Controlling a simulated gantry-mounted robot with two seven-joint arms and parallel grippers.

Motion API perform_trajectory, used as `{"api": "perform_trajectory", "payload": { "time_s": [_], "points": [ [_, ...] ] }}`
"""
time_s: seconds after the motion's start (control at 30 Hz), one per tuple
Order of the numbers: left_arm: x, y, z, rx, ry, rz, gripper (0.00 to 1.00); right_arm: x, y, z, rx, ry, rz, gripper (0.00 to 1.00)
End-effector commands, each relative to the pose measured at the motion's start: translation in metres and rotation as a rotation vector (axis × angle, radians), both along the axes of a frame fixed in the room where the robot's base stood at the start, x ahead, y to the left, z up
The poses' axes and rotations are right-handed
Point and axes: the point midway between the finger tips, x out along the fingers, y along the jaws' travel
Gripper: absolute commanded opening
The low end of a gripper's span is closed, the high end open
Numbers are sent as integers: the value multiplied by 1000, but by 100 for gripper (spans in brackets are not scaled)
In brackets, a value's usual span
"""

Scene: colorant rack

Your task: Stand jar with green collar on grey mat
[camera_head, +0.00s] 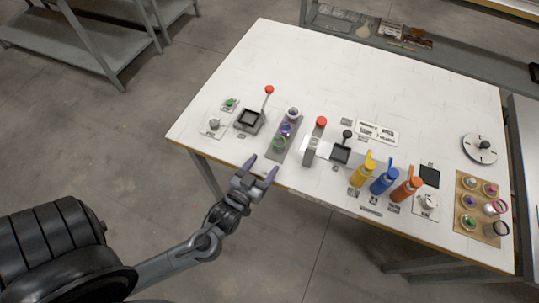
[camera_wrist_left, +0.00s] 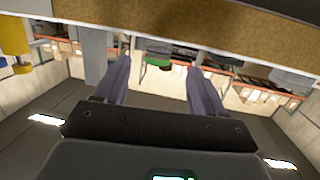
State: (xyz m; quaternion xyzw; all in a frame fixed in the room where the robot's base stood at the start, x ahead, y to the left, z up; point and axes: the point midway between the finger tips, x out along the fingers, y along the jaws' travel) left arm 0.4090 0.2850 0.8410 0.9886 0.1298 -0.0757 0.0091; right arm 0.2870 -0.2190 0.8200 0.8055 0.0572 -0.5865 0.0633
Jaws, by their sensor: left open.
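My left gripper (camera_head: 262,166) is open and empty at the front edge, just short of the green-collared jar. In the left wrist view, a green band (camera_wrist_left: 158,62) shows between the fingers. My right gripper is out of view.
A black-topped stand (camera_head: 250,119) with a red-knobbed lever is left of the strip. A grey stand (camera_head: 311,151) and yellow (camera_head: 363,173), blue (camera_head: 384,181) and orange (camera_head: 406,189) bottles are to the right. A tan board (camera_head: 480,234) holds several jars. The table's back is clear.

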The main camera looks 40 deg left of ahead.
Motion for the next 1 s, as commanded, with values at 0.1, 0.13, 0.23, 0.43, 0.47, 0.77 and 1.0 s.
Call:
{"api": "perform_trajectory", "payload": {
  "time_s": [0.1,0.13,0.23,0.43,0.47,0.77,1.0],
  "points": [
    [-12,-4,2,-2,2,-1,70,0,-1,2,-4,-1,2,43],
    [-14,-4,2,-2,2,-1,70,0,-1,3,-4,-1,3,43],
    [-18,-5,3,-1,0,-1,70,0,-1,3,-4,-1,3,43],
    [-20,-6,3,-1,0,0,70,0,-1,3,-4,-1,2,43],
    [-20,-6,3,-1,0,0,70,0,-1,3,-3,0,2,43],
    [-17,-5,6,-1,-7,1,70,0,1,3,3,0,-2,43],
    [0,-12,35,-46,23,-52,70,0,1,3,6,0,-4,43]
  ]
}}
